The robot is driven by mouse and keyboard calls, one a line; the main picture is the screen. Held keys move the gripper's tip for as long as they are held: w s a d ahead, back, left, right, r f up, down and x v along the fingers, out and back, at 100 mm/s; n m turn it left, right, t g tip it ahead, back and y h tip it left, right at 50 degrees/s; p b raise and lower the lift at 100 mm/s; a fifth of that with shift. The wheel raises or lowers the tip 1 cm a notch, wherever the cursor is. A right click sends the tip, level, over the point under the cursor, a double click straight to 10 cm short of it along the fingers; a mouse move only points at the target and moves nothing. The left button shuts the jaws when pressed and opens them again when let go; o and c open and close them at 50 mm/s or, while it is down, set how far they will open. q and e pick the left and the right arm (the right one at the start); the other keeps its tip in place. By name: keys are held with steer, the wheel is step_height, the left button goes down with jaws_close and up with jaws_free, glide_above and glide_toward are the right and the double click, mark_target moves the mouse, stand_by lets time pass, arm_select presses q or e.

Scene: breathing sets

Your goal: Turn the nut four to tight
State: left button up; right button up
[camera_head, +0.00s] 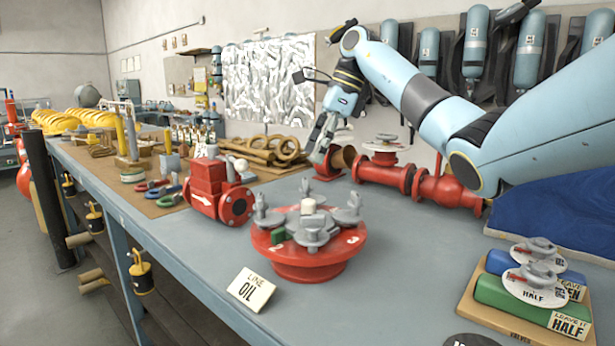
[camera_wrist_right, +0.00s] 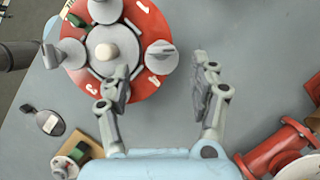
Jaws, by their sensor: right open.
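A round red flange (camera_head: 300,268) stands on the bench with several grey wing nuts around a grey centre with a pale knob (camera_head: 308,206). Numbers on its rim are partly readable: 2 and 3 in the head view. I cannot tell for sure which nut is number four. My right gripper (camera_head: 322,140) is open and empty, raised behind the flange; its fingers (camera_wrist_right: 163,88) show apart in the wrist view. My left gripper is not seen.
A LINE OIL card (camera_head: 251,289) stands in front of the flange. A red valve body (camera_head: 208,190) is to its left, and red piping (camera_head: 385,172) is behind. A wooden valve board (camera_head: 500,322) lies at front right. Bench space right of the flange is clear.

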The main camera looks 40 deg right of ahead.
mark_target(306, 180)
steer(key=x, duration=0.6)
steer(key=shift+w+f+p, duration=0.15)
steer(key=shift+p, duration=0.15)
steer(key=c, duration=1.2)
steer(key=shift+o, duration=0.2)
